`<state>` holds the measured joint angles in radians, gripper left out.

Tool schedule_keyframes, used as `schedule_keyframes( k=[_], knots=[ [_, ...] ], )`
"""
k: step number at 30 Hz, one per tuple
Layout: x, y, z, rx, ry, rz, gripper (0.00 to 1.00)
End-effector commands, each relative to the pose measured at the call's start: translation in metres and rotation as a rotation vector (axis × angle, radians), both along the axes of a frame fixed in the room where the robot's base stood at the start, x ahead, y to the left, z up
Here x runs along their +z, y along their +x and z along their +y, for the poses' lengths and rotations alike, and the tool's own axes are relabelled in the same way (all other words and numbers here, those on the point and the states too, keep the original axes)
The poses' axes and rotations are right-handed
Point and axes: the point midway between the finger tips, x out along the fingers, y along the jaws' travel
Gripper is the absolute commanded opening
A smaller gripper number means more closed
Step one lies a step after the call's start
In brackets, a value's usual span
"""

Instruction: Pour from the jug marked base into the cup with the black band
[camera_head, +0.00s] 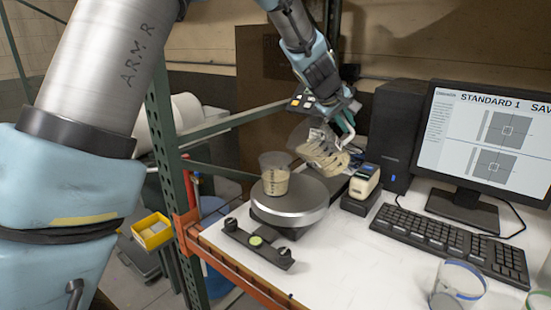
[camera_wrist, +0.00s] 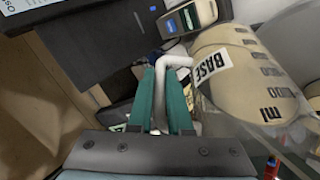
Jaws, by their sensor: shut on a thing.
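The jug marked BASE (camera_wrist: 245,72) is tipped well over, with beige liquid inside. In the head view the jug (camera_head: 318,153) hangs above the scale, its mouth end toward a clear cup (camera_head: 275,174). My gripper (camera_head: 345,122) is shut on the jug's pale handle; its teal fingers show around the handle in the wrist view (camera_wrist: 166,85). The cup stands upright on the scale and holds beige liquid with dark marks on its side. I cannot make out a black band for certain. No stream between jug and cup is clear.
The round scale (camera_head: 290,208) has a dark control bar in front. A label device (camera_head: 364,182), keyboard (camera_head: 450,240) and monitor (camera_head: 487,140) stand to the right. A blue-rimmed clear cup (camera_head: 460,282) and a green-rimmed one (camera_head: 539,301) are at front right. A green post rises left.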

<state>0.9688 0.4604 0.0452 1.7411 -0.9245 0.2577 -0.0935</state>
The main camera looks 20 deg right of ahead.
Motion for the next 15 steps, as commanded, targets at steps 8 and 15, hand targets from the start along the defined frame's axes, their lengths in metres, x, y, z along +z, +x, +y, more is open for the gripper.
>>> schedule_keyframes(
  k=[8, 15],
  knots=[
    [0.0040, 0.0015, 0.0016, 0.002, -0.018, 0.002, 0.00],
    [0.0063, 0.0018, 0.0027, 0.001, -0.033, 0.005, 0.00]
  ],
)
